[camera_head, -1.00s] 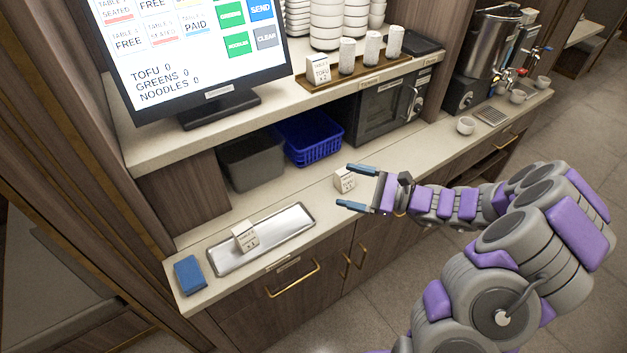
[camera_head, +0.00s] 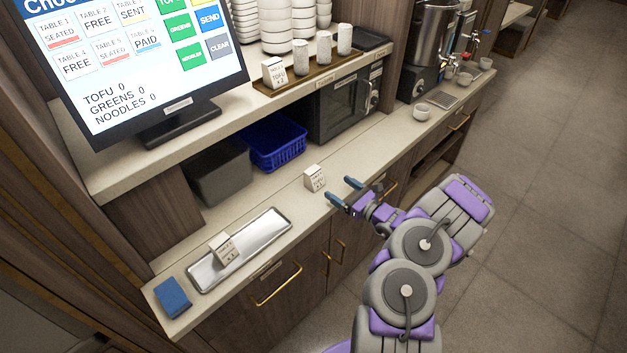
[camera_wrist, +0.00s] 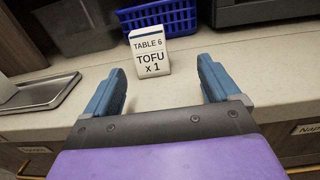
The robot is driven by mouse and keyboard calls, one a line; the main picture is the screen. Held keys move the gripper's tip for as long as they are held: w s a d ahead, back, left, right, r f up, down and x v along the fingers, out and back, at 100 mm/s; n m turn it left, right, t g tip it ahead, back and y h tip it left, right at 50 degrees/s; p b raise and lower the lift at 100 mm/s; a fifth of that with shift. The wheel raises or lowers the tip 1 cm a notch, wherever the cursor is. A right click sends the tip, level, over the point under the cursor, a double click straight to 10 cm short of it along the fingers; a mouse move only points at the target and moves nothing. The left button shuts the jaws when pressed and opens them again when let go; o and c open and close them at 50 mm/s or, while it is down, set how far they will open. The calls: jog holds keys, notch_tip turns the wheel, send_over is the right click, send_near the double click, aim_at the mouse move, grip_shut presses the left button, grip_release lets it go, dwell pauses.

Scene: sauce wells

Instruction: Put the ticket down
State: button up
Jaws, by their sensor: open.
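A white ticket block (camera_head: 315,178) stands upright on the lower counter, right of the metal tray. In the wrist view the ticket (camera_wrist: 150,53) reads "TABLE 6 TOFU x 1". My gripper (camera_head: 341,190) is open and empty, with its blue fingers at the counter's front edge, just right of the ticket. In the wrist view the fingers of my gripper (camera_wrist: 160,88) are spread wide, and the ticket stands beyond their tips, apart from them. Another ticket (camera_head: 224,248) stands on the metal tray (camera_head: 262,236). A third ticket (camera_head: 274,72) stands on the upper shelf's brown tray.
A blue cloth (camera_head: 173,297) lies at the counter's left end. A grey bin (camera_head: 219,171) and a blue basket (camera_head: 277,147) stand behind the ticket. A black oven (camera_head: 337,105) is farther right. The counter between the ticket and the white cup (camera_head: 421,112) is clear.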

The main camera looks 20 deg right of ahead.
aim_at(318, 177)
jog(key=w+a, duration=0.1)
jog(key=w, duration=0.1)
jog(key=w+a, duration=0.2)
jog(key=w+a+b, duration=0.1)
jog(key=w, duration=0.1)
jog(key=shift+w+a+r, duration=0.15)
jog(key=shift+w+a, duration=0.05)
jog(key=shift+a, duration=0.1)
jog(key=shift+w+b, duration=0.4)
jog(key=shift+w, duration=0.3)
jog(key=b+x, duration=0.1)
jog(key=x, duration=0.2)
jog(key=shift+w+a+r, duration=0.1)
jog(key=shift+w+r, duration=0.05)
jog(key=shift+w, duration=0.15)
jog(key=shift+a+r, duration=0.1)
jog(key=shift+a, duration=0.4)
jog(key=shift+d, duration=0.6)
jog(key=c, duration=0.6)
jog(key=shift+c, duration=0.8)
jog(key=shift+a, duration=0.45)
jog(key=c, duration=0.4)
